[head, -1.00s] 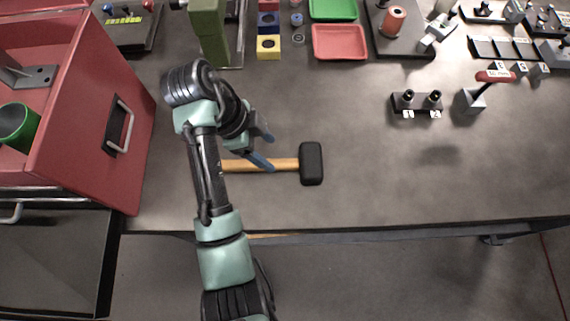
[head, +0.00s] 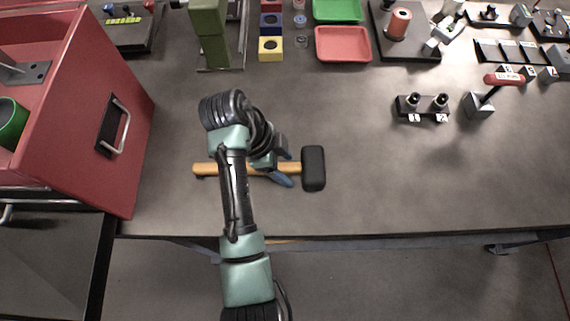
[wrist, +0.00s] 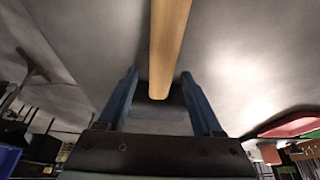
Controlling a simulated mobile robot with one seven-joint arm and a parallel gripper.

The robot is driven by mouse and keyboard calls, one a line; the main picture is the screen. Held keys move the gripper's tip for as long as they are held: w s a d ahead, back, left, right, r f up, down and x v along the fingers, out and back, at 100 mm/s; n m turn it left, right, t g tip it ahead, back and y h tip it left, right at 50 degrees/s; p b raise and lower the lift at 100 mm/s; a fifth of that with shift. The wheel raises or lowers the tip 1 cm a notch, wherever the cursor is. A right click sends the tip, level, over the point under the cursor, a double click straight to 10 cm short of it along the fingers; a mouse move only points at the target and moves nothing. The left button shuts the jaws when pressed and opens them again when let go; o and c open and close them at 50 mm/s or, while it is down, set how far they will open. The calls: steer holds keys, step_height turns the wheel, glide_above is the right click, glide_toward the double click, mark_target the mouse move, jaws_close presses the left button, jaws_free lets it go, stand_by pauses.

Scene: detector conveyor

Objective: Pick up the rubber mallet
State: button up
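The rubber mallet lies on the grey bench in the head view, with its black head (head: 313,169) at the right and its wooden handle (head: 207,169) running left. My forearm hides part of the handle. My gripper (head: 284,167) has its blue fingers apart, one on each side of the handle, close to the head. In the wrist view, the handle (wrist: 168,45) comes down from the top toward the space between the open fingers (wrist: 162,98). A dark shape between the fingers looks like the mallet head. I see no finger pressed on the handle.
A red toolbox (head: 85,110) stands at the left. A black block with two pegs (head: 421,104) and a red-handled fixture (head: 482,100) stand at the right. Red (head: 343,44) and green trays are at the back.

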jaws_close()
steer(key=shift+r, duration=0.1)
stand_by(1.2)
